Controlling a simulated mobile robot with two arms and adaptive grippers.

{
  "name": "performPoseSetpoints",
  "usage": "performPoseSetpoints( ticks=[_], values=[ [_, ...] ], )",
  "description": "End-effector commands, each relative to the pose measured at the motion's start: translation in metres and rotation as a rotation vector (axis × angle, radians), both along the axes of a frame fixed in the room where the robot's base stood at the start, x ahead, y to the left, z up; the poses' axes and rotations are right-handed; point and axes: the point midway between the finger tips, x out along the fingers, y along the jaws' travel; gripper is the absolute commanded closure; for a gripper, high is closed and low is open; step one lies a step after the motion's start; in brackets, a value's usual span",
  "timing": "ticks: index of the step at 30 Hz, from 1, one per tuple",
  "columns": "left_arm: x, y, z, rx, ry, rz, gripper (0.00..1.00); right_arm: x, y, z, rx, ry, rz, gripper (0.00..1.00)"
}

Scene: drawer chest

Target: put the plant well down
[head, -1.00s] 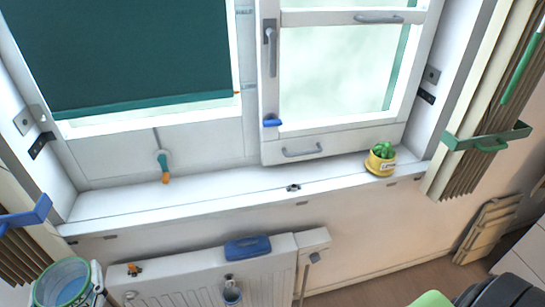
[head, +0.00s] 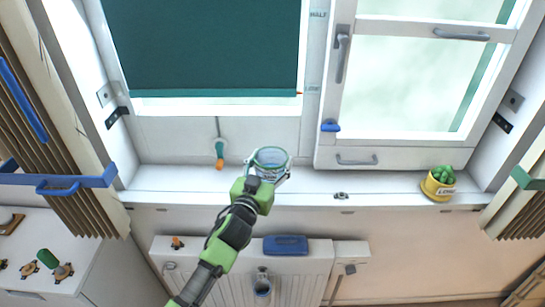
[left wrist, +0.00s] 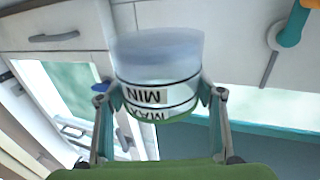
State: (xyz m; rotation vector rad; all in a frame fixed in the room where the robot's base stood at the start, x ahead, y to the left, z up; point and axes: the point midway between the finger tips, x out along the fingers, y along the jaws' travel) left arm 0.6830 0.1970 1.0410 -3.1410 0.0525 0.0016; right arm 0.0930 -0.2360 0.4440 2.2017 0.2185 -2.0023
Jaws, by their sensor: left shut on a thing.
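In the left wrist view the cup (left wrist: 158,75) shows black MIN and MAX marks and a green end. My left gripper (head: 266,170) is shut on it, with one finger on each side in the left wrist view (left wrist: 160,97). In the head view the cup is at the windowsill (head: 180,180), below the blind. I cannot tell whether it touches the sill. A yellow pot with a green plant (head: 438,183) stands on the sill at the right. My right gripper is not in view.
A teal and orange handle (head: 220,153) hangs left of the cup. A window (head: 405,85) with a blue catch (head: 330,126) is at the right. A radiator (head: 215,270) bearing a blue box (head: 286,245) is below.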

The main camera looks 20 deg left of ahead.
Motion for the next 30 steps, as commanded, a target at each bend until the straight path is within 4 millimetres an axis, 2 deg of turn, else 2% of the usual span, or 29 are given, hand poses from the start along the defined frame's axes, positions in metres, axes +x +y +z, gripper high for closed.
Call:
performPoseSetpoints(
  ticks=[3,8,22,30],
  values=[
    [0.010,0.002,0.001,-0.001,-0.002,0.001,0.72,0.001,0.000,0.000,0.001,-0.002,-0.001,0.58],
    [0.011,0.002,-0.006,-0.001,-0.002,0.002,0.72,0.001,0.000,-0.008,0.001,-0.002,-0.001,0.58],
    [0.010,0.002,-0.056,0.000,-0.002,0.001,0.72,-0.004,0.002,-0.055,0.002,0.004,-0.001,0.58],
    [0.010,0.002,-0.066,0.000,-0.002,0.001,0.72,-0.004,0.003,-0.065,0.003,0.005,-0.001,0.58]
  ],
)
